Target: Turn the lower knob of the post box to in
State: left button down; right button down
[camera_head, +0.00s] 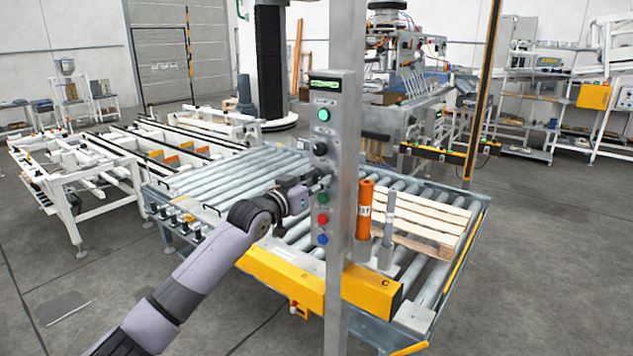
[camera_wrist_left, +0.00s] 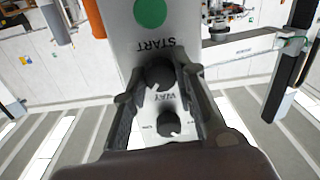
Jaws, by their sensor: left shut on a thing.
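The grey post box (camera_head: 338,215) stands upright near the middle of the head view, with a small display, buttons and knobs on its face. Its black upper knob (camera_head: 320,148) is in plain sight; the upper knob also shows in the left wrist view (camera_wrist_left: 170,123), nearer the wrist. My left gripper (camera_head: 321,181) reaches the face just above a green button (camera_head: 322,198). In the left wrist view, the left gripper (camera_wrist_left: 160,78) is shut on the black lower knob (camera_wrist_left: 159,71), beside the START button (camera_wrist_left: 150,12). Its pointer setting cannot be read. My right gripper is not in view.
A roller conveyor (camera_head: 225,175) lies behind the post, with a wooden pallet (camera_head: 425,215) on it. An orange cylinder (camera_head: 364,210) and a grey one (camera_head: 389,220) stand right of the post. A yellow beam (camera_head: 285,275) crosses low in front.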

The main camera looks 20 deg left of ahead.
pick_arm(q)
jog(key=n+p, duration=0.2)
jog(key=n, duration=0.1)
jog(key=shift+r+n, duration=0.1)
jog(key=shift+n, duration=0.2)
jog(key=n+p, duration=0.2)
jog(key=n, duration=0.2)
jog(key=shift+n, duration=0.3)
jog(key=n+p, duration=0.2)
jog(key=n, duration=0.2)
jog(key=shift+g+p, duration=0.3)
jog(key=shift+n+p, duration=0.75)
jog(key=shift+n, duration=0.85)
jog(key=shift+a+f, duration=0.1)
jog(key=shift+f, duration=0.1)
jog(key=c, duration=1.3)
grip_release()
